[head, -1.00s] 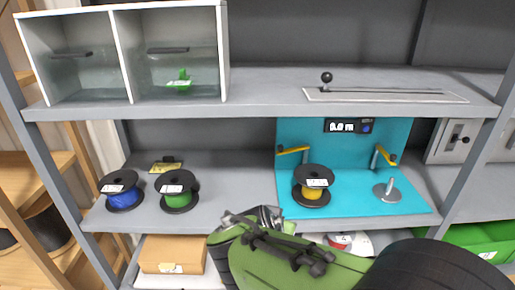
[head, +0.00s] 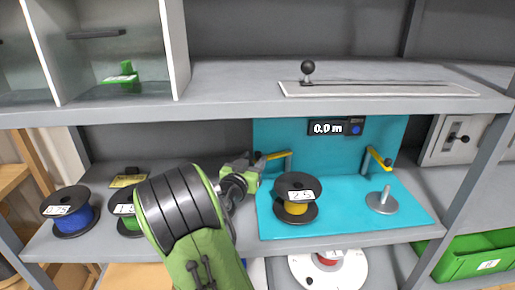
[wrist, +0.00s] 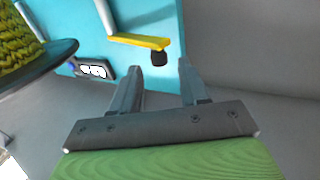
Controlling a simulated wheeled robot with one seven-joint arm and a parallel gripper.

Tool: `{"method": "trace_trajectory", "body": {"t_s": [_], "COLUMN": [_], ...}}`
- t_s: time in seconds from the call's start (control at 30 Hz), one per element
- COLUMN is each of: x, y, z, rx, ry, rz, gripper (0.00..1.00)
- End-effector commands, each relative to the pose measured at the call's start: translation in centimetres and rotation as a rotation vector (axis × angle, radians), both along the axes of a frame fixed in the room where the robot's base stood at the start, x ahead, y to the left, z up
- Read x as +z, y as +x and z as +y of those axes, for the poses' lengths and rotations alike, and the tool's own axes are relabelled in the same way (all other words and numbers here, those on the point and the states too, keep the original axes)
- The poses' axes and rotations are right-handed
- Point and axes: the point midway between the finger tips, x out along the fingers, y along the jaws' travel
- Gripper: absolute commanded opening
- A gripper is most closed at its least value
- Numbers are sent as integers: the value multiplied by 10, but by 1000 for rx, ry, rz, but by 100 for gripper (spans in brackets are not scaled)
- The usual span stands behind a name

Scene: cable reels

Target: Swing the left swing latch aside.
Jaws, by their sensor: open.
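The left swing latch (head: 277,155) is a yellow bar on a grey post at the left of the turquoise station. Its dark end knob is at the bar's left end. In the wrist view the yellow bar (wrist: 138,40) comes from the upper left, and its black knob (wrist: 159,59) appears between my fingertips. My gripper (head: 254,165) is open and empty, at the left end of the latch. In the wrist view the two fingers (wrist: 158,72) stand apart on either side of the knob's line; I cannot tell whether they touch it. My gripper partly covers the knob in the head view.
A reel of yellow cable (head: 296,205) stands just right of my gripper. The right latch (head: 378,157) and a grey disc with a peg (head: 382,203) are farther right. A display (head: 336,128) reads 0.0 m. Green (head: 131,222) and blue (head: 75,218) reels stand left. A shelf (head: 230,105) runs above.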

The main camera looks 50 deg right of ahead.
Motion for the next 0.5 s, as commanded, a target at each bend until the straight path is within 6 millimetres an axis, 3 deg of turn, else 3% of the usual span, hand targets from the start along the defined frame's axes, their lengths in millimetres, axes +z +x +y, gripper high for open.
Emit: {"method": "trace_trajectory", "body": {"t_s": [0.1, 0.2, 0.5], "x": [3, 2, 0], "y": [6, 11, 13], "z": [-25, -37, -43], "rx": [-3, -2, 1], "ry": [-1, 1, 1], "rz": [1, 0, 0], "gripper": [44, 44, 44]}}
